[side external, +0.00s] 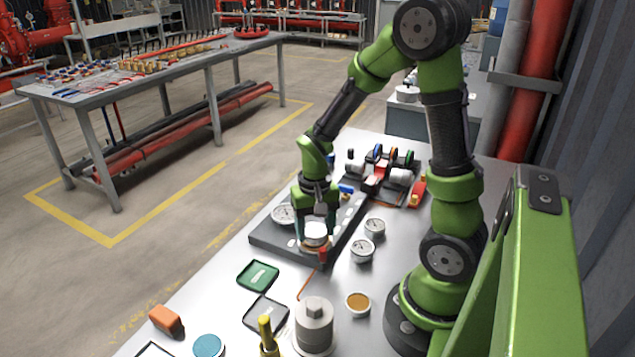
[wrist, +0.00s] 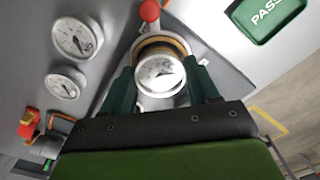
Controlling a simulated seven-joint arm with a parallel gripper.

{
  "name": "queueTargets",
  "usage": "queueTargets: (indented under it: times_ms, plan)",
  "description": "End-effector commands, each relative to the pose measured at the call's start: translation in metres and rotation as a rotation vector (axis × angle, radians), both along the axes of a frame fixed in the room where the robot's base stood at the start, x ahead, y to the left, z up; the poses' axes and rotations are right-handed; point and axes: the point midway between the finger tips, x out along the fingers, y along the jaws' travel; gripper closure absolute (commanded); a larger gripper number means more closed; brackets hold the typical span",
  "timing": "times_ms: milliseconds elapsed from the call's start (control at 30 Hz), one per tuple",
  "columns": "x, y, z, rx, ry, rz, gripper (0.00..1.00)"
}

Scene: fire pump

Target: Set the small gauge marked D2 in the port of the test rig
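A small white-faced gauge (wrist: 160,74) sits between the two dark green fingers of my gripper (wrist: 162,82), which appear to press on its sides. The gauge also shows in the side view (side external: 315,232), low over the front end of the dark test rig plate (side external: 268,240). A brass-coloured ring (wrist: 160,46) shows just behind the gauge in the wrist view, partly covered by it. I cannot tell whether the gauge is seated in the port or held above it. Its mark is too small to read. A red knob (wrist: 150,11) stands close to the ring.
Two gauges (side external: 375,227) (side external: 362,250) lie on the bench right of the rig; a larger gauge (side external: 283,213) is at the rig's left. A green PASS tray (side external: 258,276), a dark tray (side external: 266,314) and a stacked metal cylinder (side external: 314,325) stand toward the front.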

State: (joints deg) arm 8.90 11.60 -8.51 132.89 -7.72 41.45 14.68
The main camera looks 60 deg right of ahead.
Motion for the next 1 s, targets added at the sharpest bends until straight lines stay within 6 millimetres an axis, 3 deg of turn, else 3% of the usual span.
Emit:
queueTargets:
  times_ms: [33, 133, 167, 533, 1000]
  plan:
    - [0.000, 0.000, 0.000, 0.000, 0.000, 0.000, 0.33]
    - [0.000, 0.000, 0.000, 0.000, 0.000, 0.000, 0.17]
    - [0.000, 0.000, 0.000, 0.000, 0.000, 0.000, 0.16]
    - [0.001, 0.000, 0.008, -0.001, -0.004, 0.001, 0.16]
    - [0.001, 0.000, 0.104, -0.001, -0.006, 0.001, 0.16]
